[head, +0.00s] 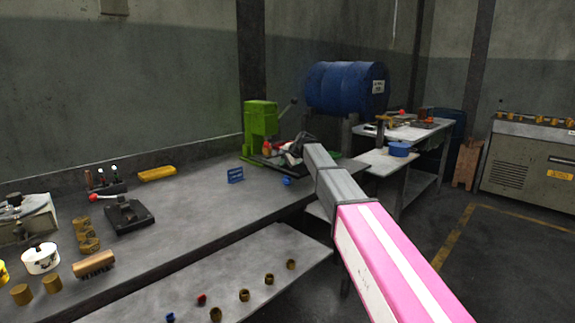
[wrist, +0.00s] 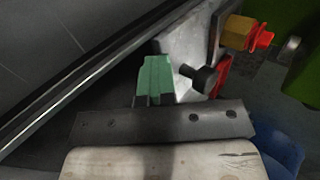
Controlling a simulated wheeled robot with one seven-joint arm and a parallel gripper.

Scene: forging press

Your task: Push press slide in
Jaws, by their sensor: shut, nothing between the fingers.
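The green press (head: 261,122) stands at the far end of the long workbench, with a lever at its upper right. My gripper (head: 297,146) is at the press's base, at its right side; small dark and red parts crowd there and its outline is hard to make out. In the wrist view, my gripper's green fingers (wrist: 155,80) are together with nothing between them. Just beyond them is a pale grey metal part (wrist: 190,65) with a black knob (wrist: 200,78), probably the press slide. I cannot tell whether the fingers touch it.
A blue block (head: 236,175) and a small blue item (head: 287,181) lie on the workbench (head: 195,222) near the press. Floor at the right is clear.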

